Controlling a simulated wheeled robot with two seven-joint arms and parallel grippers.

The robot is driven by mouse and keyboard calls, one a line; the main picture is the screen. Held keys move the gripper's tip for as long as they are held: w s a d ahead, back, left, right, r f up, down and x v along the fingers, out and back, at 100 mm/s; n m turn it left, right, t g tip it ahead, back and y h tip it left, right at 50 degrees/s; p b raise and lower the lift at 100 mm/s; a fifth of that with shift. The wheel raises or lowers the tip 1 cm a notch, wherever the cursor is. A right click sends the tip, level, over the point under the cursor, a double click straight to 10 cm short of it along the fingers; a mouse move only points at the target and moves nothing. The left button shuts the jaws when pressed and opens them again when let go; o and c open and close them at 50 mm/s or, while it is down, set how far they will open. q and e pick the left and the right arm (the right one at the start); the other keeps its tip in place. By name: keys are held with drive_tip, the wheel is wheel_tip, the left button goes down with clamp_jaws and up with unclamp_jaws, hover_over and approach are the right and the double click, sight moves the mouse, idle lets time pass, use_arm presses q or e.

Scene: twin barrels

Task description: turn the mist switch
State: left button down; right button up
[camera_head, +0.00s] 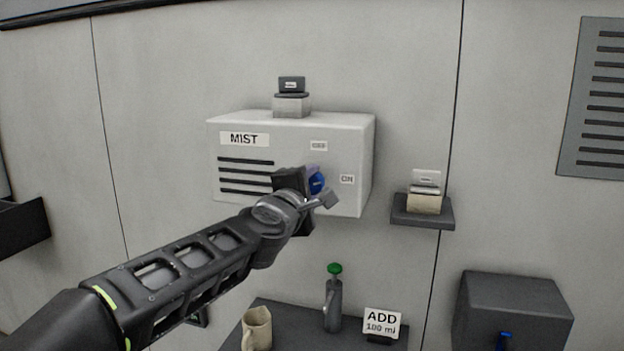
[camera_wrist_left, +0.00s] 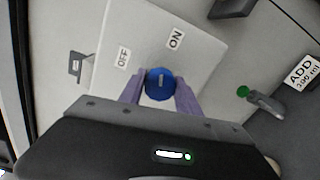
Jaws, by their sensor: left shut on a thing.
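The white mist box (camera_head: 290,133) is on the wall, with a MIST label (camera_head: 244,139), slots, an OFF label (camera_head: 319,146) and an ON label (camera_head: 347,179). Its switch is a round blue knob (camera_head: 317,184) on the front face, partly hidden by my gripper in the head view. My left gripper (camera_head: 310,180) is at the knob. In the left wrist view its two purple fingers are closed on either side of the blue knob (camera_wrist_left: 160,84). A small pale mark shows on the knob; I cannot tell which label it points to. My right gripper is out of view.
A small dark device (camera_head: 292,84) sits on top of the box. A wall shelf (camera_head: 422,212) with a beige item is to the right. Below are a beige jug (camera_head: 257,328), a grey bottle with a green top (camera_head: 333,305), an ADD sign (camera_head: 382,323) and a dark box (camera_head: 513,305).

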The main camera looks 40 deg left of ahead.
use_arm(q)
drive_tip(key=shift+m+p, duration=0.55)
drive_tip(key=shift+m, duration=1.45)
drive_tip(key=shift+f, duration=0.1)
drive_tip(key=c, duration=0.9)
unclamp_jaws()
drive_tip(key=shift+o, duration=0.2)
drive_tip(key=v, duration=0.8)
drive_tip(key=shift+w, duration=0.15)
